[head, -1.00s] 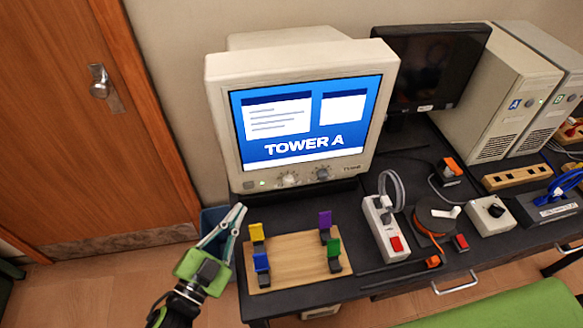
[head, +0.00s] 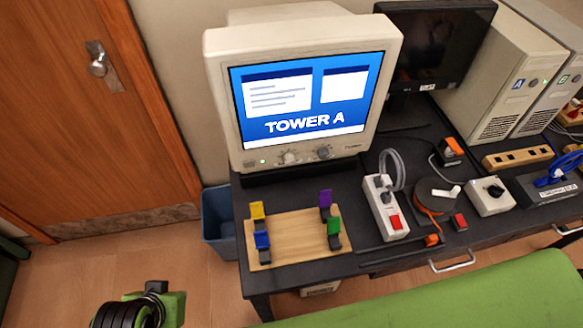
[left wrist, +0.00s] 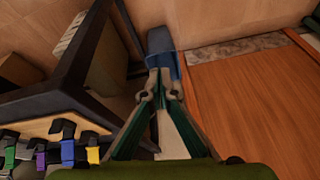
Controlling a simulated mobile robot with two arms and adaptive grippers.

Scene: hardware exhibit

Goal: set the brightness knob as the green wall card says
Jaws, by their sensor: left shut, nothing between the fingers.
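A beige CRT monitor (head: 218,110) stands on the dark desk, its lit blue screen reading "TOWER A". Two round knobs, a left knob (head: 289,157) and a right knob (head: 323,152), sit on its lower front panel. Their labels are too small to read, so I cannot tell which is brightness. No green wall card is in view. My left gripper (left wrist: 160,92) shows shut and empty in the left wrist view, above the floor beside the desk. In the head view only its green wrist part shows at the bottom left, away from the knobs. My right gripper is not in view.
A wooden board (head: 290,240) with coloured clips lies at the desk's front left. A blue bin (head: 217,225) stands beside the desk. A power strip (head: 384,205), an orange cable reel and two computer towers are to the right. A wooden door is at left.

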